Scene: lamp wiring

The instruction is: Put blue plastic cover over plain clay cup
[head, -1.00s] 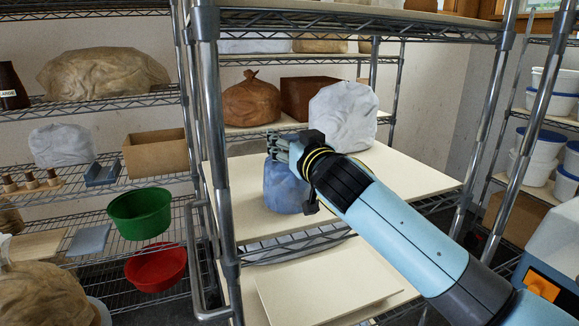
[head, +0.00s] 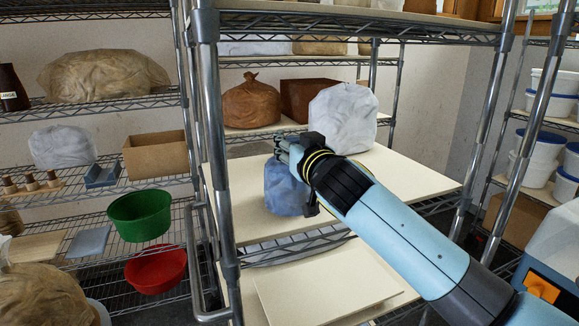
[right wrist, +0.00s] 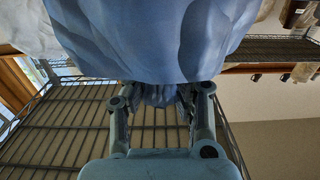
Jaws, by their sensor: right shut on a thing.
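The blue plastic cover (head: 286,191) stands upright on the pale board of the middle shelf, near its left end. My right gripper (head: 284,150) is at its top and shut on it. In the right wrist view the blue cover (right wrist: 170,40) fills the upper part, and a gathered bit of it sits between the fingers of my right gripper (right wrist: 160,98). The plain clay cup does not show in either view; whether it is under the cover cannot be told. My left gripper is not in view.
A white plastic-covered bundle (head: 342,120) stands on the board just behind and right of the blue cover. A metal shelf post (head: 222,150) rises close on the left. The board (head: 400,180) is clear to the right. A wire shelf (head: 360,27) hangs above.

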